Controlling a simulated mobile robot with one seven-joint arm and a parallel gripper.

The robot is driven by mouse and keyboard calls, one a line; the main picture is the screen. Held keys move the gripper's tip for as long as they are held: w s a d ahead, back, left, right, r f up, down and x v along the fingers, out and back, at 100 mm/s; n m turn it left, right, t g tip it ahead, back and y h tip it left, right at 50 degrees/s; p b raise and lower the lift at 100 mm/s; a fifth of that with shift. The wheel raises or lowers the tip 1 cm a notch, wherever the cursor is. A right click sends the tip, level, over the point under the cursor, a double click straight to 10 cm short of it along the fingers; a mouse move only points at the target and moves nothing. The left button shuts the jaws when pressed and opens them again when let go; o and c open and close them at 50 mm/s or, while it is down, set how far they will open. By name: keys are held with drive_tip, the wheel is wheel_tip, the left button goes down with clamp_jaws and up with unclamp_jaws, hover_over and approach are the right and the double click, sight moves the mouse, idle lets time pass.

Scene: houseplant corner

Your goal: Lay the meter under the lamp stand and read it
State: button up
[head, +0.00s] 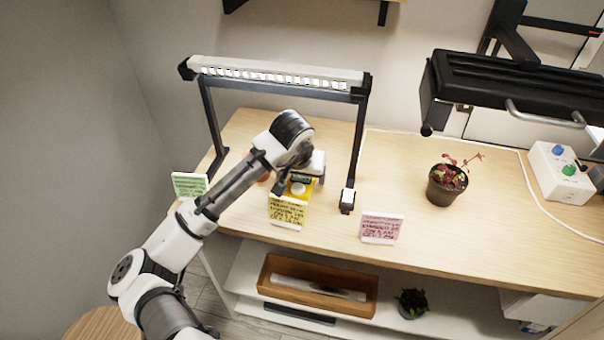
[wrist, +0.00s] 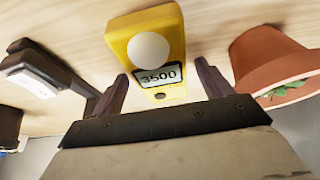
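The yellow meter (head: 301,189) lies on the wooden bench between the posts of the lamp stand (head: 275,76), whose light bar is lit. In the wrist view the meter (wrist: 118,40) shows its white dome, and its display (wrist: 158,76) reads 3500. My gripper (wrist: 160,85) is open, with one finger on each side of the meter's display end and a gap to each side. In the head view my gripper (head: 297,178) is just over the meter and hides part of it.
A terracotta pot (wrist: 275,62) with a green plant stands close right of my gripper in the wrist view. The lamp foot (wrist: 38,72) is on the left. Yellow (head: 287,213), green (head: 190,185) and pink (head: 381,228) cards line the bench front. A dark pot (head: 446,186) stands right.

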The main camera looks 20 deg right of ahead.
drive_tip(key=b+v, duration=0.1)
drive_tip(key=v, duration=1.1)
drive_tip(key=shift+r, duration=0.2)
